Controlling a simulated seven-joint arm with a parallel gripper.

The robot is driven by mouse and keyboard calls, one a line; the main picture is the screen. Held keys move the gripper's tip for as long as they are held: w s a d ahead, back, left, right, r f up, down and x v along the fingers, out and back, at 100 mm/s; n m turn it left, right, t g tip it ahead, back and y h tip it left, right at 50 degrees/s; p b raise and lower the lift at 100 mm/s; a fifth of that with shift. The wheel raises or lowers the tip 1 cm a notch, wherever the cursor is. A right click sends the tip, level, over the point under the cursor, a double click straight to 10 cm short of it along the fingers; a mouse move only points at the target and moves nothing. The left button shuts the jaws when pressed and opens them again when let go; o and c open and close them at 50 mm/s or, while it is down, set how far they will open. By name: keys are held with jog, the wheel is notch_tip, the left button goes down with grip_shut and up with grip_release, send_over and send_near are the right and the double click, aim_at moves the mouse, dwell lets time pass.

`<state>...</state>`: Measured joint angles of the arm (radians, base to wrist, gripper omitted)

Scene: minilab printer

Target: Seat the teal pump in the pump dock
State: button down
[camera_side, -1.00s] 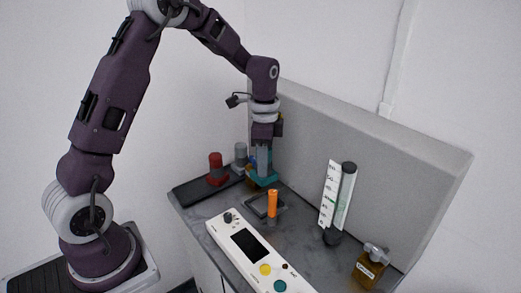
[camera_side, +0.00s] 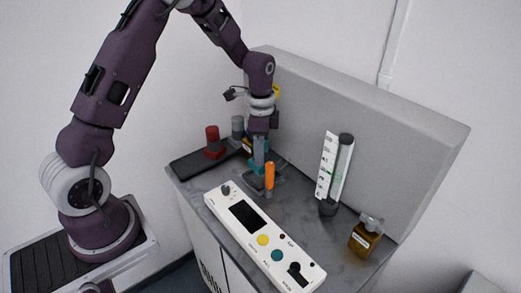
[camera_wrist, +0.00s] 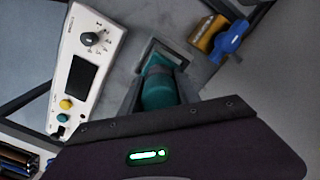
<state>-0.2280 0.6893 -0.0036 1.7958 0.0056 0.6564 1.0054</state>
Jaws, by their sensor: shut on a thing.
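The teal pump (camera_side: 258,167) is upright between the fingers of my gripper (camera_side: 260,152). It also shows in the wrist view (camera_wrist: 158,92), with a finger on either side. The pump dock (camera_side: 277,181) is a grey square frame on the bench. In the wrist view the dock's frame (camera_wrist: 180,57) shows around the pump's far end. The pump is over or in the dock; I cannot tell whether its base rests inside. An orange cylinder (camera_side: 269,175) stands in front and hides part of pump and dock.
A white control panel (camera_side: 262,240) lies in front of the dock. An amber bottle with a blue part (camera_wrist: 203,36) stands close behind. A red-topped item (camera_side: 212,135) is left; a graduated tube (camera_side: 342,165) and brown bottle (camera_side: 364,239) are right. A grey wall backs the bench.

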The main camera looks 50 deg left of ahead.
dwell(0.3)
jog(key=shift+f, duration=1.25)
jog(key=shift+f, duration=0.8)
jog(key=c, duration=0.8)
grip_release()
jog(key=shift+r, duration=4.55)
